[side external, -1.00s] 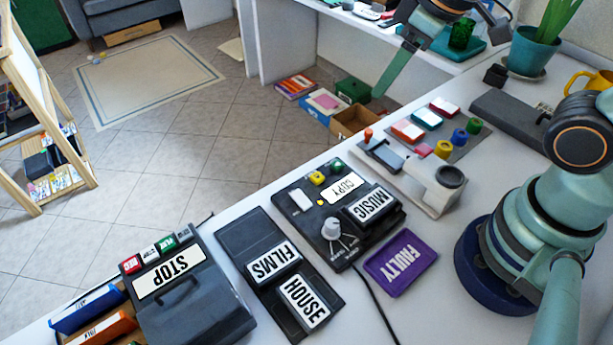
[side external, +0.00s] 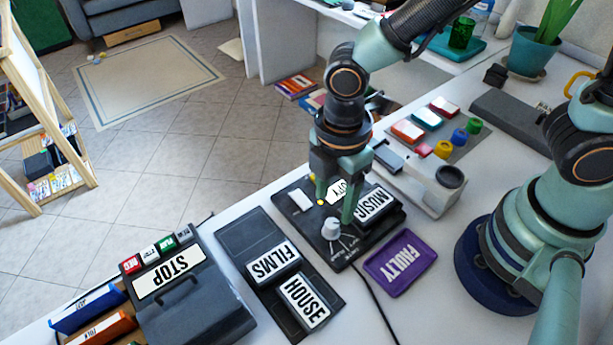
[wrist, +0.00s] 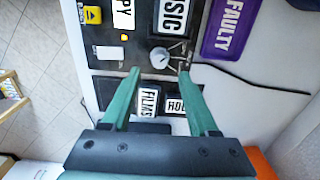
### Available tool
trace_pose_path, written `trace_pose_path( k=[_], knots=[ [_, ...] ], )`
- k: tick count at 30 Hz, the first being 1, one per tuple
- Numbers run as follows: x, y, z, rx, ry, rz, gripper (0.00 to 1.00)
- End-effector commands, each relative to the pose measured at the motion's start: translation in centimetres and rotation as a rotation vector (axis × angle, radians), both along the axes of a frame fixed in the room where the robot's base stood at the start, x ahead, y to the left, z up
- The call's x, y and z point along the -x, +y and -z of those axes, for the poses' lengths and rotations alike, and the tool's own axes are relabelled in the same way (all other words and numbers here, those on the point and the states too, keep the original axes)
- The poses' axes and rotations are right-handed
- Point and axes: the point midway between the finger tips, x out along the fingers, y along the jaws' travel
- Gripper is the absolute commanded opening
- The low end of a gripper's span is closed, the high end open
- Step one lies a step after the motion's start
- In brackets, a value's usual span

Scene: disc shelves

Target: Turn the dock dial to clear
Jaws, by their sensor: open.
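The dock (side external: 295,205) is a black panel on the white desk with a COPY label, a MUSIC block and a round grey dial. The dial (side external: 331,229) stands at the dock's front corner, with printed marks fanning out beside it. In the wrist view the dial (wrist: 159,58) shows just beyond and between my fingertips, its pointer line visible. My gripper (side external: 334,205) points down over the dock, with its green fingers apart and empty. It also shows in the wrist view (wrist: 160,72). I cannot tell whether a finger touches the dial. The lettering by the marks is too small to read.
The purple FAULTY tray (side external: 400,262) lies right of the dock. The black FILMS and HOUSE panel (side external: 245,235) lies to its left, then the STOP machine (side external: 195,305). A white device (side external: 430,190) stands behind. A black cable (side external: 375,300) crosses the desk.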

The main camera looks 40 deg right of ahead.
Motion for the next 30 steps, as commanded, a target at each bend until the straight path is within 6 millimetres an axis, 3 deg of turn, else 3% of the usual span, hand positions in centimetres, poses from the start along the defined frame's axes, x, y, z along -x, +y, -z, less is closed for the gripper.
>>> trace_pose_path(
  k=[6, 12, 25, 26, 30],
  knots=[
    [0.1, -0.1, 3.7, 0.003, 0.004, 0.002, 0.60],
    [0.0, -0.1, 5.6, 0.001, 0.002, 0.002, 0.60],
    [0.0, 0.0, 6.2, -0.001, -0.001, 0.002, 0.60],
    [0.0, 0.0, 6.2, -0.001, -0.001, 0.002, 0.53],
    [0.0, 0.0, 6.2, -0.001, -0.001, 0.002, 0.00]
  ],
)
